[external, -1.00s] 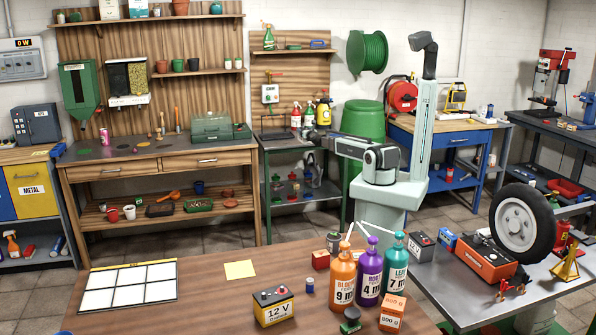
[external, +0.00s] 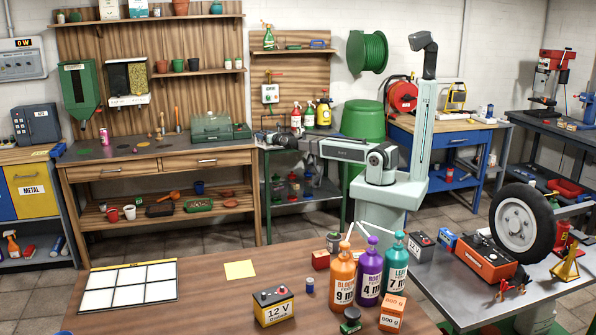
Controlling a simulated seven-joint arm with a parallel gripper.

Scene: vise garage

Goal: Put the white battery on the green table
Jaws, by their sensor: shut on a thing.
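My gripper (external: 263,138) is at the left end of my outstretched arm, by the top of the green-framed table (external: 300,200). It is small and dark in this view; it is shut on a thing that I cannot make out. A battery with a pale front marked 12 V (external: 421,241) stands on the grey metal table at the right, far from my gripper. A yellow and black 12 V battery (external: 273,306) stands on the wooden table in front. My arm hides part of the green-framed table's top.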

